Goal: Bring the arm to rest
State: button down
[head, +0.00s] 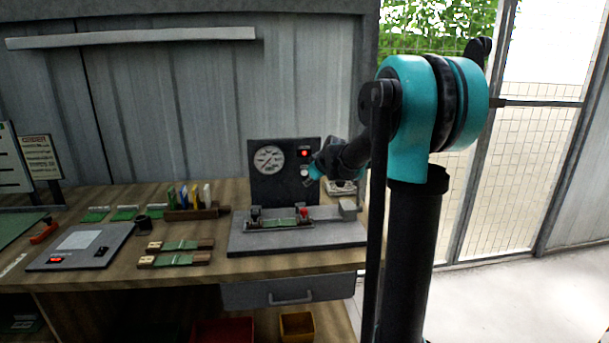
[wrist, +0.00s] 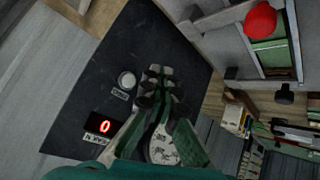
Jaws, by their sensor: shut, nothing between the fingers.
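My gripper (wrist: 160,84) is shut and empty in the wrist view, its fingertips together in front of the dark gauge panel. The panel carries a round dial (head: 269,159), a lit red display (head: 304,153) and a white button (wrist: 126,79). In the wrist view the display reads 0, and the fingers partly cover the dial. I cannot tell the exact gap between fingertips and panel.
A grey fixture (head: 340,236) holds a green strip before the panel; its red knob (wrist: 260,20) shows close in the wrist view. Two green strips on wooden holders (head: 146,262), a grey device (head: 40,262) and a rack (head: 191,213) stand leftward. A drawer (head: 245,295) is below.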

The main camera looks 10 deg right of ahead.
jog(key=s+f+m+g, duration=0.1)
jog(key=s+f, duration=0.2)
jog(key=s, duration=0.4)
jog(key=s+f+m+h, duration=0.1)
jog(key=s+f, duration=0.2)
jog(key=s, duration=0.3)
jog(key=s+d+f+m+g, duration=0.1)
jog(key=s+f, duration=0.2)
jog(key=s, duration=0.4)
jog(key=shift+s+f+m+g, duration=0.1)
jog(key=shift+s+m+g, duration=0.2)
jog(key=shift+s+m, duration=0.1)
jog(key=s+d+f+m+g+h, duration=0.1)
jog(key=s+f+m, duration=0.1)
jog(key=s+f, duration=0.3)
jog(key=s+d+f+m+g+h, duration=0.1)
jog(key=s+f, duration=0.3)
jog(key=s, duration=0.9)
jog(key=shift+s+d+f+m, duration=0.35)
jog(key=shift+s+d+m, duration=0.05)
